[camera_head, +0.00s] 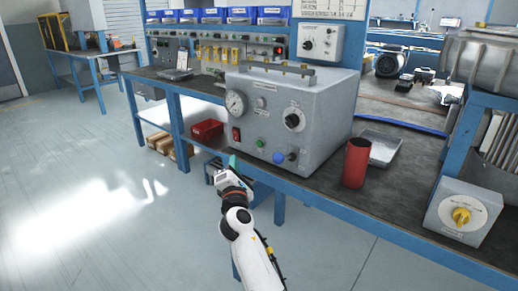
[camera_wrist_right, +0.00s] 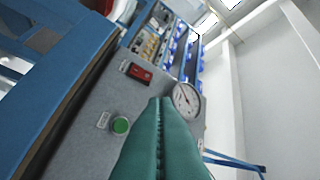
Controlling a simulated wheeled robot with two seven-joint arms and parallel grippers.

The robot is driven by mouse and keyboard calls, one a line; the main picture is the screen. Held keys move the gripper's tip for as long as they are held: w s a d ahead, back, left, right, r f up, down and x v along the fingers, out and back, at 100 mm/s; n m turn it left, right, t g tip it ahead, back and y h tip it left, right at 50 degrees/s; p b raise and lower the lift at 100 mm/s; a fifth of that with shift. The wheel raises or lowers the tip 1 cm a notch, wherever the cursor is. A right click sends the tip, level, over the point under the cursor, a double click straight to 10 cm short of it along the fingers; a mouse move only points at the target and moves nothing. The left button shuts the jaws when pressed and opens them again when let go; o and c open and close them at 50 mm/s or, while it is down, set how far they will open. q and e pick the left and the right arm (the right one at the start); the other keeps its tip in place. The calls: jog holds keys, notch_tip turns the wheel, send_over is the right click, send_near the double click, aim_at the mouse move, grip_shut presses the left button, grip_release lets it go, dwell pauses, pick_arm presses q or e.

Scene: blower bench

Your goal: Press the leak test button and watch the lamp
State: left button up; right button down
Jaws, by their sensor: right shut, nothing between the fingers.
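The grey test box (camera_head: 305,95) stands on the bench. Its front has a pressure gauge (camera_head: 236,103), a red rocker switch (camera_head: 236,135), a small green round fitting (camera_head: 261,143), a blue round knob or button (camera_head: 279,157) and a black dial (camera_head: 293,120). I cannot read which is the leak test button or which the lamp. My right gripper (camera_head: 232,162) is shut and empty, just in front of the box's lower left. In the right wrist view its teal fingers (camera_wrist_right: 160,110) point at the panel between the green fitting (camera_wrist_right: 120,125) and gauge (camera_wrist_right: 186,100). My left gripper is out of view.
A red cylinder (camera_head: 355,163) and a grey tray (camera_head: 381,148) stand right of the box. A red bin (camera_head: 207,130) is on the left. A box with a yellow knob (camera_head: 462,214) sits at the right. The floor at left is open.

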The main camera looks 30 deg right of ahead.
aim_at(260, 144)
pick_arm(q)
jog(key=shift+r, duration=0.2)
pick_arm(e)
jog(key=w+d, duration=0.1)
jog(key=d, duration=0.1)
jog(key=w+d, duration=0.1)
jog(key=d, duration=0.2)
jog(key=w+d, duration=0.1)
jog(key=d, duration=0.2)
jog(key=shift+w, duration=0.2)
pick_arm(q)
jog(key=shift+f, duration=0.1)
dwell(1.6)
pick_arm(e)
jog(key=shift+d, duration=0.15)
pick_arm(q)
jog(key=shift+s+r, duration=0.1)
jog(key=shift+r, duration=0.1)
pick_arm(e)
jog(key=shift+w+d, duration=0.15)
jog(key=shift+d, duration=0.15)
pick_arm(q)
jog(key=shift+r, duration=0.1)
